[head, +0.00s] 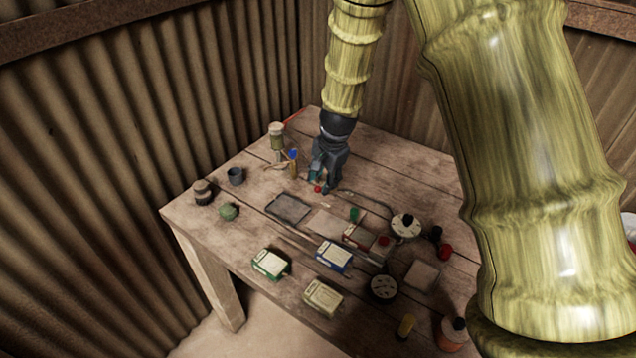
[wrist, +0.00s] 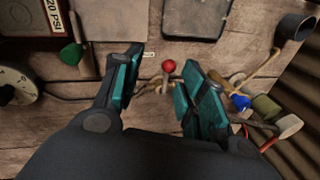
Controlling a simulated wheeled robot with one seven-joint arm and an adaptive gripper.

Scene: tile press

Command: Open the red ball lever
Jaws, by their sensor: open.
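The red ball of the lever (wrist: 169,66) sits between the two fingers of my gripper (wrist: 155,85) in the wrist view, a little beyond the tips, with a gap on both sides. A short pale stem shows below the ball, with tan cord-like pieces around its foot. In the head view my gripper (head: 325,186) points down over the back of the table, and the small red ball (head: 318,189) shows right at its fingertips. My gripper is open and holds nothing. I cannot tell the lever's exact angle.
A dark tray (head: 289,207) and a flat plate (head: 326,223) lie in front of my gripper. A blue-tipped tool (head: 293,156) and a tall jar (head: 276,136) stand to its left. A green knob (head: 354,214), gauges and several boxes fill the front. Bare wood (head: 395,169) lies to the right.

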